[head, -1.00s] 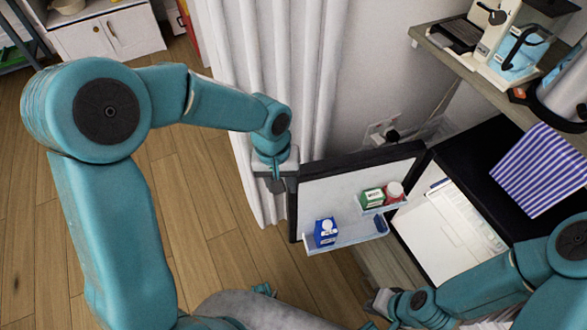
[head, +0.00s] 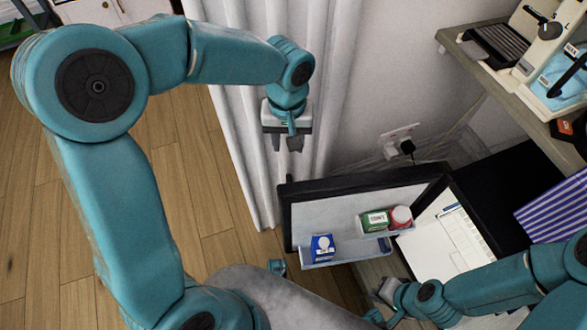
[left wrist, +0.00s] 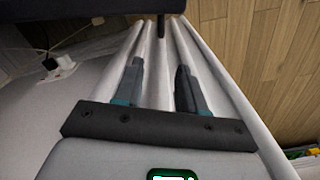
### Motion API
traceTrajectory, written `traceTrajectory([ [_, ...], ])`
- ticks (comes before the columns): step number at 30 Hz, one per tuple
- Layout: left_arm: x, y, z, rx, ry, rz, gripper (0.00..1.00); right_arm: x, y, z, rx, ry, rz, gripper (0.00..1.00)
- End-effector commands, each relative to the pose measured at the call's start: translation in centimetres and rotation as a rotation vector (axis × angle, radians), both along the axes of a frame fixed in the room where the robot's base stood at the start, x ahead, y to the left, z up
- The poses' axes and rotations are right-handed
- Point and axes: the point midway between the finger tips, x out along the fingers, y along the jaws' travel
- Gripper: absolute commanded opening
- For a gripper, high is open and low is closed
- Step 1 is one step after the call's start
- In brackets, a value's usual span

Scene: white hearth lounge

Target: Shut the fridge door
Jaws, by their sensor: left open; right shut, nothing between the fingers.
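The fridge door (head: 340,217) stands wide open, with its white inner face and dark rim toward me. Its shelves hold a blue carton (head: 322,248), a green box (head: 375,220) and a red-lidded jar (head: 401,216). The fridge body (head: 500,180) is black, at the right, with a pale interior. My left gripper (head: 284,142) is open and empty, beyond the door's far left corner, in front of the curtain. Its spread fingers also show in the left wrist view (left wrist: 160,68), apart from a dark edge (left wrist: 85,10) at the top. My right gripper (head: 380,302) is low, near the fridge opening, shut and partly hidden.
A white curtain (head: 245,150) hangs behind the left gripper. A wall socket with a plug (head: 400,143) is behind the door. Wooden floor (head: 215,190) is clear left of the door.

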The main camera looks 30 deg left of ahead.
Motion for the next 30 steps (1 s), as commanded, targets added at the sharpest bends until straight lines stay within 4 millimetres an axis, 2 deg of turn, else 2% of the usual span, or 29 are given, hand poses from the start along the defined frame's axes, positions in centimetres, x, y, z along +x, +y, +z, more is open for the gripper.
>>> traceTrajectory([
  [5,-0.6,0.0,-2.1,0.001,0.004,-0.002,0.40,0.0,0.0,-0.8,0.000,0.001,0.000,0.00],
  [15,-1.1,0.0,-10.3,0.000,0.007,-0.003,0.40,0.0,0.0,-3.4,0.000,0.001,0.000,0.00],
  [21,-0.8,0.0,-14.2,-0.001,0.004,-0.002,0.40,0.0,0.0,-4.6,0.000,0.001,0.000,0.00],
  [25,-0.7,0.1,-15.7,0.000,0.002,-0.002,0.40,0.0,0.0,-5.0,0.000,0.001,0.000,0.00],
  [30,-0.5,0.1,-16.4,-0.001,0.002,-0.001,0.40,0.0,0.0,-5.1,0.000,0.001,0.000,0.00],
])
